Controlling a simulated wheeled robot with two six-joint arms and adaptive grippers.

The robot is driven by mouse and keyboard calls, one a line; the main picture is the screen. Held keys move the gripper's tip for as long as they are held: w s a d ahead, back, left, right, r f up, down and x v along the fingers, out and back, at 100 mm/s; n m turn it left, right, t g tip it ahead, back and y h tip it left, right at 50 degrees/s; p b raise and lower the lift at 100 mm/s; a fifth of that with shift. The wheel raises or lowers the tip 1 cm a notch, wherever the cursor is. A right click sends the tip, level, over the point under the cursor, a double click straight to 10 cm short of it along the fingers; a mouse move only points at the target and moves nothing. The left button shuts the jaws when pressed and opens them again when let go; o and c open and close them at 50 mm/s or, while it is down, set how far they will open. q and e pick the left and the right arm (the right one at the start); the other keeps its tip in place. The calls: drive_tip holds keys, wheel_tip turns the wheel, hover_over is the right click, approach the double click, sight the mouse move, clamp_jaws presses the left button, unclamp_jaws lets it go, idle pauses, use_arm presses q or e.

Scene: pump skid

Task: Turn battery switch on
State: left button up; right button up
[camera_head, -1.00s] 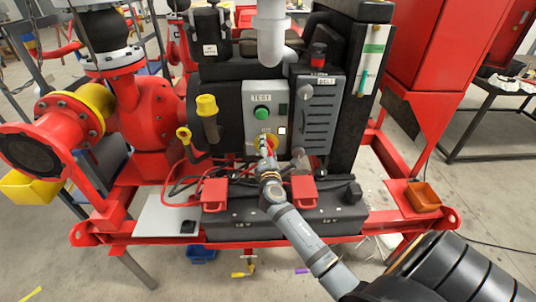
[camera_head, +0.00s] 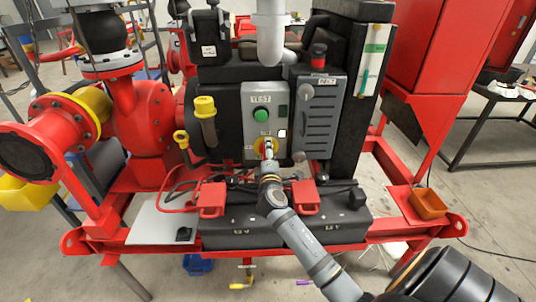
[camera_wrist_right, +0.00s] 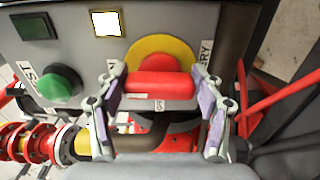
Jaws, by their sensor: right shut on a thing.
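The battery switch is a red handle (camera_wrist_right: 160,85) on a yellow round plate (camera_wrist_right: 162,50), low on the grey panel (camera_head: 252,97). In the right wrist view the handle's long side points roughly along the line towards the green button. My right gripper (camera_head: 267,152) is at the switch in the head view and hides most of the handle. In the right wrist view its two fingers (camera_wrist_right: 158,108) stand at the two ends of the handle, and it is shut on it. My left gripper is not in view.
The green test button (camera_head: 261,115) sits above the switch. A bright white square (camera_wrist_right: 106,23) and a dark green one (camera_wrist_right: 35,25) are on the panel. A black battery box (camera_head: 240,230) with red terminal covers lies below. A yellow-capped part (camera_head: 206,107) stands at left.

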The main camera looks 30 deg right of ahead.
drive_tip(key=o, duration=1.2)
drive_tip(key=shift+c, duration=0.2)
drive_tip(key=v, duration=1.2)
drive_tip(key=shift+s, duration=0.1)
drive_tip(key=shift+f, duration=0.1)
